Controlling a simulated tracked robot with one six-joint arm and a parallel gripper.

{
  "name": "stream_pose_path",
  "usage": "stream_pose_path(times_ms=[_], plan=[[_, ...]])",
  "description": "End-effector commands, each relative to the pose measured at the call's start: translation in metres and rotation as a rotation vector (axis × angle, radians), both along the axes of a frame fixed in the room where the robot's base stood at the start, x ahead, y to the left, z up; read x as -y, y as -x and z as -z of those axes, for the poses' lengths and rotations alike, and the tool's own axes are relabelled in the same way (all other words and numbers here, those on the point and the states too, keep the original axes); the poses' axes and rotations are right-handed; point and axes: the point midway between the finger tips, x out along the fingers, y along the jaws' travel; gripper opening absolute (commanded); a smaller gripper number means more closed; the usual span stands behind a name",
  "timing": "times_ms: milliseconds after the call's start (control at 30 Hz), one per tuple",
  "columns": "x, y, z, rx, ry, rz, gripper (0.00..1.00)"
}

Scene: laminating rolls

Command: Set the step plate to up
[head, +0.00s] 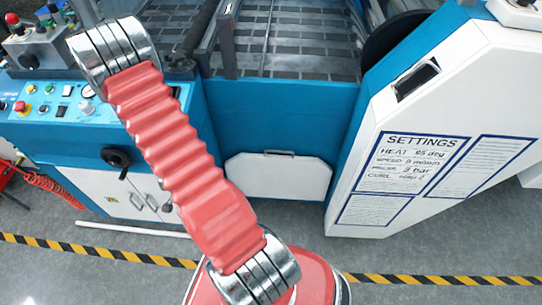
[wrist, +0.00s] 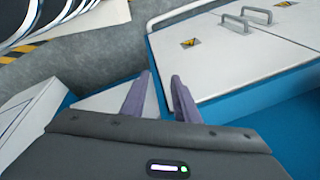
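The step plate (head: 278,178), a white panel with cut upper corners, is low at the blue machine front in the head view. A small grey handle (head: 280,153) is at its top edge. I cannot tell surely whether the plate is upright or lowered. In the wrist view a white panel (wrist: 95,101), likely the step plate, shows partly behind the fingers. My gripper (wrist: 159,84) has its two purple-grey fingers apart, with nothing between them; it is open. It appears above the panel and not touching it. My gripper is out of the head view.
A white cabinet (wrist: 215,60) with grey handles is right in the wrist view. The settings housing (head: 420,130) stands right of the plate, the control panel (head: 60,105) left. A white bar (head: 130,229) lies there.

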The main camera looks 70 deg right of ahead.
Motion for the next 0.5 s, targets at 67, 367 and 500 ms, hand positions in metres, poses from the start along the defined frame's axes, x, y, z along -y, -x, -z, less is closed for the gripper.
stream_pose_path(times_ms=[67, 367, 500], plan=[[0.008, 0.019, 0.022, -0.018, 0.01, 0.077, 0.28], [0.059, 0.085, 0.076, 0.021, 0.195, 0.483, 0.28], [0.091, 0.11, 0.078, 0.11, 0.348, 0.69, 0.28]])
